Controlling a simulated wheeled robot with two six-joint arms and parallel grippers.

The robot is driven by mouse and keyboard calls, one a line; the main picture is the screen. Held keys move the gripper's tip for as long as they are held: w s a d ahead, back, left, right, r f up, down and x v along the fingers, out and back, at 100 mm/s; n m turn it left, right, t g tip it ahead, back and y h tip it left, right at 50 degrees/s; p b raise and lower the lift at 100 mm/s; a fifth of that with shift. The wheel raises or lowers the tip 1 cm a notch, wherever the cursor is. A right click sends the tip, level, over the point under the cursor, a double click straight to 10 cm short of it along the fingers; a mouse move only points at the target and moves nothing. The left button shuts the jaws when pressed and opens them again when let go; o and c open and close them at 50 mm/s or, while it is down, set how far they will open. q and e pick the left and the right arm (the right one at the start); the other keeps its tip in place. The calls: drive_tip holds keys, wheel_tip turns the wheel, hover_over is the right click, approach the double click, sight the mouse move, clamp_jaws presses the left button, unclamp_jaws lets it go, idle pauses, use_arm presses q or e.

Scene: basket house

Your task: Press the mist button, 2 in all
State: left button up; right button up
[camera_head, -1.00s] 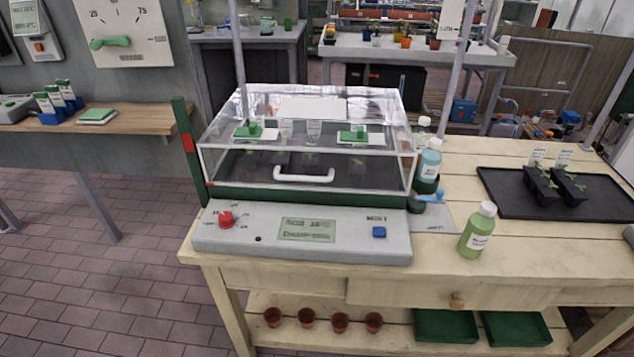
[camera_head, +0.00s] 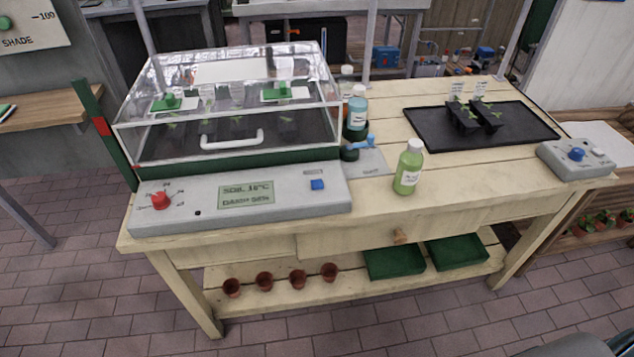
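A small label above the button is too blurred to read for sure. The same panel has a red knob (camera_head: 160,201) at its left and a display (camera_head: 246,195) in the middle, with a soil line and a second line of text. The lid is closed, with a white handle (camera_head: 232,140). Nothing touches the button. Neither of my grippers is in view.
A black tray (camera_head: 422,125) holds seedlings behind. A grey box (camera_head: 558,164) with a blue knob sits at the bench's right end. The bench front (camera_head: 330,232) is clear.

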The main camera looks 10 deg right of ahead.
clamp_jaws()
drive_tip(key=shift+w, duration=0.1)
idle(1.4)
